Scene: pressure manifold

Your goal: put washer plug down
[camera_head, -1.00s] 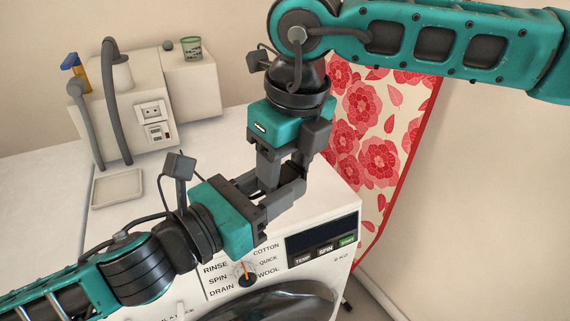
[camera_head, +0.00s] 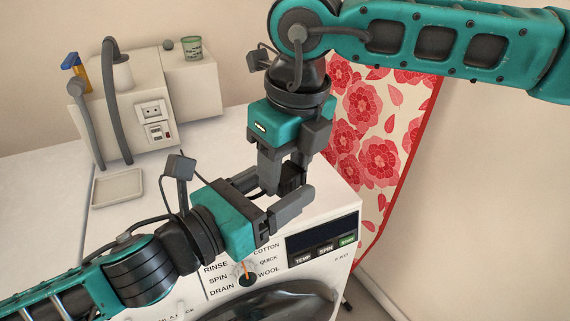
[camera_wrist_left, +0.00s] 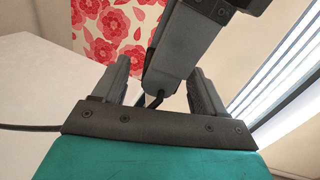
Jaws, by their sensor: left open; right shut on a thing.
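My right gripper (camera_head: 282,178) points down above the washing machine's top, shut on a small dark item, apparently the washer plug (camera_head: 291,177). Its fingers and my left gripper hide most of the plug. My left gripper (camera_head: 279,191) comes in from the left, its open fingers on either side of the right gripper's tip. In the left wrist view, my left gripper (camera_wrist_left: 157,92) has its fingers spread, with a right finger and a short black piece, plug or cable (camera_wrist_left: 156,100), between them. I cannot tell whether they touch.
The washing machine (camera_head: 335,205) has a dial and display below the grippers. A white tray (camera_head: 118,188) lies at left. Behind it, a beige box (camera_head: 135,100) carries a wall socket (camera_head: 151,110) and hoses. A green can (camera_head: 190,47) stands on top. A floral curtain (camera_head: 375,140) hangs at right.

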